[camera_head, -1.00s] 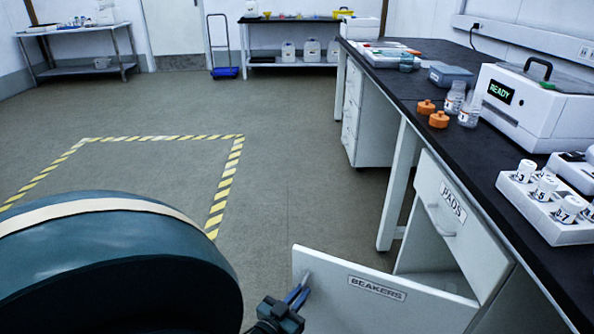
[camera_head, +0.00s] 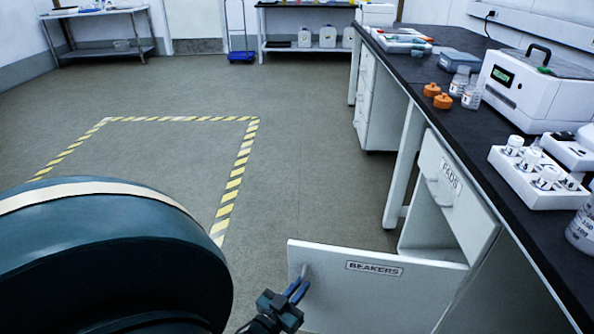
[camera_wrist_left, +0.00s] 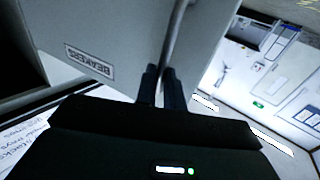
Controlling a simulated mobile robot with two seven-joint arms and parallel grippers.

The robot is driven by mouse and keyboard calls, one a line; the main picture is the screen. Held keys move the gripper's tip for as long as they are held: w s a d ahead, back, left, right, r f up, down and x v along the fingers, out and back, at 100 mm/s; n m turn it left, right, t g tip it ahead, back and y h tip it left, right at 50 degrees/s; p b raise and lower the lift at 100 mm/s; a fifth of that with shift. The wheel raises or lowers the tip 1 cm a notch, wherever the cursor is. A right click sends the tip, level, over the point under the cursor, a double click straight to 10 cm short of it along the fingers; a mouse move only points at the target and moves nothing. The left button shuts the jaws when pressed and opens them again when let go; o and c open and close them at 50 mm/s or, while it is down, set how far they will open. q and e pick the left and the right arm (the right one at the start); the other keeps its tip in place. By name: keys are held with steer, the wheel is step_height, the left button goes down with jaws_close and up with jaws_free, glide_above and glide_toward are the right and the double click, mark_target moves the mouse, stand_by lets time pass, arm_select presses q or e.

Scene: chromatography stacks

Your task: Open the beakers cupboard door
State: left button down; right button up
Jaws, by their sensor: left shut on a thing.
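The beakers cupboard door (camera_head: 370,300) is a white panel with a BEAKERS label. It stands swung out wide from the cupboard (camera_head: 427,228) under the dark bench, and part of the inside shows. My left gripper (camera_head: 298,289) is at the door's free left edge, shut on the door handle (camera_head: 303,271). In the left wrist view, the fingers (camera_wrist_left: 162,84) close around the grey bar handle (camera_wrist_left: 177,40), with the door (camera_wrist_left: 110,30) and its upside-down label beside them. My right gripper is not in view.
The PADS drawer (camera_head: 456,190) is above the cupboard opening. On the bench are a white machine (camera_head: 535,92), orange-lidded pieces, bottles and a white rack (camera_head: 535,190). Open floor with a yellow-black taped outline (camera_head: 234,183) lies to the left.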

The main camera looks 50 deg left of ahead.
arm_select(q)
steer(key=shift+s+d, duration=0.1)
steer(key=shift+d, duration=0.55)
steer(key=c, duration=1.5)
jaws_free()
steer(key=shift+s+a, duration=0.1)
